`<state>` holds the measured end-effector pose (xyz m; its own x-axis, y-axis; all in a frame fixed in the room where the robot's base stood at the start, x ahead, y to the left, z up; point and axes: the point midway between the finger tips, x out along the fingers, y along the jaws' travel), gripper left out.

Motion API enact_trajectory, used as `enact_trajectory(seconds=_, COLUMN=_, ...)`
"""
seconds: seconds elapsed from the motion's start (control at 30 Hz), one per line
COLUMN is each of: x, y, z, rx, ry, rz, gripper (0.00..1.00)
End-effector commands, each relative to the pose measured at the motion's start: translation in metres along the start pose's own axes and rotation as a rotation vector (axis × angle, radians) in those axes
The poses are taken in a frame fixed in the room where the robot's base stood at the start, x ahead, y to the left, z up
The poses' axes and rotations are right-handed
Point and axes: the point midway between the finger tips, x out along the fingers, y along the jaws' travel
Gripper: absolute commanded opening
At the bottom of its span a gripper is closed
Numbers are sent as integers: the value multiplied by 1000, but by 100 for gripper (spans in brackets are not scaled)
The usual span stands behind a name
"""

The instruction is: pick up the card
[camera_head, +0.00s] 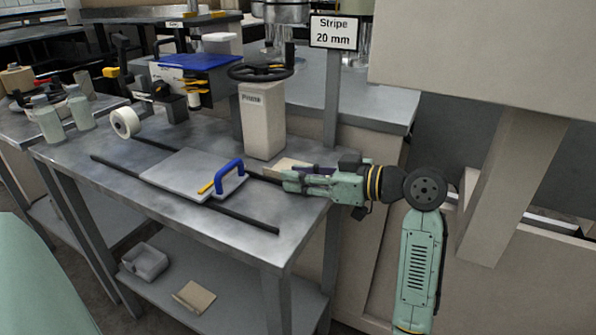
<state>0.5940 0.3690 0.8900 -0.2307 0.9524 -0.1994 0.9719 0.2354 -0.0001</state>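My gripper (287,180) reaches in from the right over the right end of the metal table (90,150), pointing left. A flat tan piece that looks like a card (290,164) shows just behind and above the fingers. I cannot tell whether the fingers touch it, and the gripper hides part of it. The gap between the fingers is too small to make out. Another tan card-like piece (194,297) lies on the lower shelf (235,303).
A grey plate with a blue handle (229,173) lies left of my gripper, between dark rails. A beige post with a black handwheel (262,120) stands behind. A white roll (125,122) is at the left. A grey tray (144,262) sits on the shelf.

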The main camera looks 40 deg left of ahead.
Motion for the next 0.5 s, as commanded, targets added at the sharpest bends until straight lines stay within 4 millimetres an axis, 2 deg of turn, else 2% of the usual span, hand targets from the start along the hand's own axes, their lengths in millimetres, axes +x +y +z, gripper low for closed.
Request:
enact_trajectory(seconds=0.2, x=1, y=1, z=0, rx=0, ry=0, rz=2, gripper=27)
enact_trajectory(seconds=0.5, x=1, y=1, z=0, rx=0, ry=0, rz=2, gripper=7)
